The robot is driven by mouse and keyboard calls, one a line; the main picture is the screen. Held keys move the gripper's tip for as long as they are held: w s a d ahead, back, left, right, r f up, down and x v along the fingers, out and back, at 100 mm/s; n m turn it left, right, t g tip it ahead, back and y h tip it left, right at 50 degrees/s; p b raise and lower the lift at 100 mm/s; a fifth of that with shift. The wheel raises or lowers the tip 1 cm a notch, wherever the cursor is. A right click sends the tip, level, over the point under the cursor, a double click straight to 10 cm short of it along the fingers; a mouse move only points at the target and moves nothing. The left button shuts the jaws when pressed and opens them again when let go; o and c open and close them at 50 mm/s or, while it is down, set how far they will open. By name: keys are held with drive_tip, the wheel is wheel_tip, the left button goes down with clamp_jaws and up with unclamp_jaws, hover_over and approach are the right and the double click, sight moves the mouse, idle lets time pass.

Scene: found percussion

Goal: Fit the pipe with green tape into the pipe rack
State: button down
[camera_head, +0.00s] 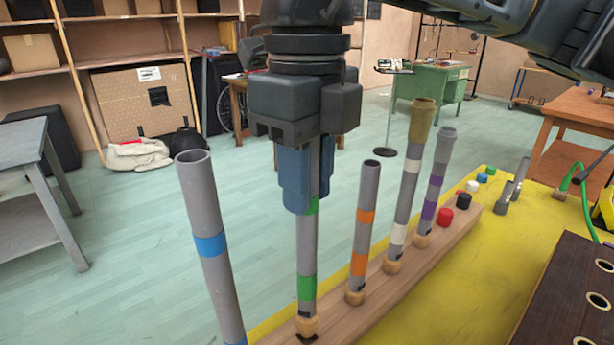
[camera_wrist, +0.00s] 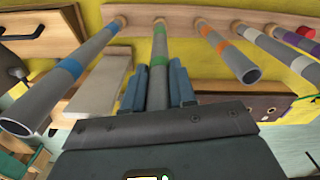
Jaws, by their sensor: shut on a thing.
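The grey pipe with green tape (camera_head: 307,255) stands upright in my gripper (camera_head: 308,190), whose blue fingers are shut around its upper part. It has green bands and a tan wooden collar at its lower end. The collar is at the near end of the wooden pipe rack (camera_head: 420,268), with a dark square opening partly showing just below it. I cannot tell whether the end is inside the opening or just above it. In the wrist view, the green-taped pipe (camera_wrist: 159,60) runs from my gripper (camera_wrist: 157,90) towards the rack (camera_wrist: 138,20).
Pipes with orange (camera_head: 367,215), white (camera_head: 408,180) and purple (camera_head: 433,185) tape stand in the rack to the right. A blue-taped pipe (camera_head: 208,240) stands close on the left. Coloured caps (camera_head: 463,201) lie beyond on the yellow surface (camera_head: 500,250).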

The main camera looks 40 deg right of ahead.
drive_tip(key=shift+f+b, duration=1.55)
drive_tip(key=shift+b, duration=0.3)
drive_tip(key=c, duration=0.8)
unclamp_jaws()
drive_tip(key=shift+c, duration=0.2)
drive_tip(key=shift+r, duration=0.15)
drive_tip(key=shift+r+p, duration=0.3)
drive_tip(key=shift+r, duration=3.5)
drive_tip(key=shift+r, duration=0.1)
